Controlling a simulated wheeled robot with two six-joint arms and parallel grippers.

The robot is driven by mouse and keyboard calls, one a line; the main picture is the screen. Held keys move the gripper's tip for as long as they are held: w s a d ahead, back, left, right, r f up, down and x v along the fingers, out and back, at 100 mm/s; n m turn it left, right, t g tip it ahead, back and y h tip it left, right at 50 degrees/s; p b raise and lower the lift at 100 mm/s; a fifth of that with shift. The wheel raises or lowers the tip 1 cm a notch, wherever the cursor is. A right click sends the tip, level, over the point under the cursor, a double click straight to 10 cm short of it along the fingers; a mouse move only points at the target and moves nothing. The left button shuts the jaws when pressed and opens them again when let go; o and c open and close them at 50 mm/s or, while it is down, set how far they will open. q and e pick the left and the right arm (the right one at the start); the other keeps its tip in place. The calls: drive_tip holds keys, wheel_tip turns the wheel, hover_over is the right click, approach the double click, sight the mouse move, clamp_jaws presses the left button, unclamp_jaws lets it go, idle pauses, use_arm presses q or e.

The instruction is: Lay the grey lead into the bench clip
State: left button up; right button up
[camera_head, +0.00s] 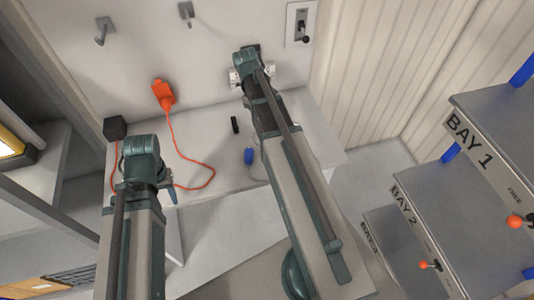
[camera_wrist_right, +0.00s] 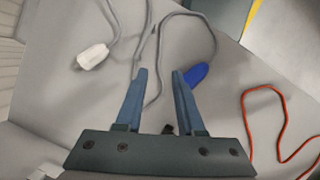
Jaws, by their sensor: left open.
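The grey lead (camera_wrist_right: 213,40) lies in loops on the bench in the right wrist view, with a white plug (camera_wrist_right: 92,56) and a blue connector (camera_wrist_right: 197,74). The blue connector also shows in the head view (camera_head: 249,156), beside my right arm. A small black piece (camera_head: 235,125) on the bench may be the bench clip; I cannot tell for certain. My right gripper (camera_wrist_right: 159,73) is open, its fingers apart above the lead, with nothing held. In the head view the right arm hides its fingers. My left gripper (camera_head: 146,182) is open at the bench's left front, partly hidden by its own arm.
Wall hooks (camera_head: 104,31) and a switch (camera_head: 301,25) are behind. Bay shelves (camera_head: 432,205) stand at the right.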

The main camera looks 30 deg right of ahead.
drive_tip(key=shift+b+x, duration=4.5)
drive_tip(key=shift+x, duration=0.45)
drive_tip(key=shift+f, duration=0.1)
drive_tip(key=shift+f, duration=0.15)
drive_tip(key=shift+c, duration=0.5)
clamp_jaws()
wheel_tip(320, 180, up, 6)
drive_tip(key=p, duration=0.5)
drive_tip(key=shift+p, duration=0.4)
